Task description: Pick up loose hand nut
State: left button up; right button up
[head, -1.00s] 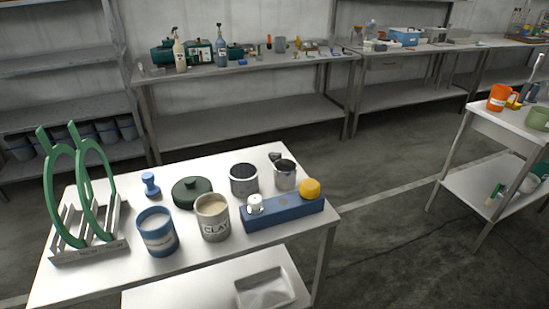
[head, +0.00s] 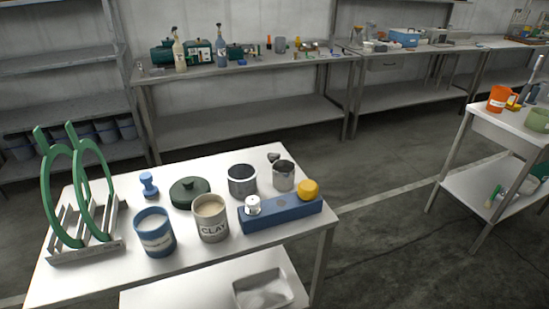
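No part is marked as the loose hand nut, and I cannot tell for certain which one it is. A yellow round knob (head: 308,189) and a white knob (head: 253,205) sit on a long blue block (head: 283,214) at the right of the near white table. A small dark grey piece (head: 273,157) lies behind the metal cup (head: 284,176). A blue spool-shaped piece (head: 149,184) stands at the left. Neither of my grippers is in view.
The near table (head: 185,256) also holds a green-ringed rack (head: 85,250), a blue-and-white jar (head: 154,232), a CLAY jar (head: 210,218), a dark green lid (head: 188,192) and a dark-filled can (head: 242,180). A tray (head: 262,290) lies lower in front. Floor is clear between the tables.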

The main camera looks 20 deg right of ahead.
aim_at(272, 157)
jog(key=l, duration=1)
jog(key=i+l+u, duration=0.15)
jog(key=l, duration=0.9)
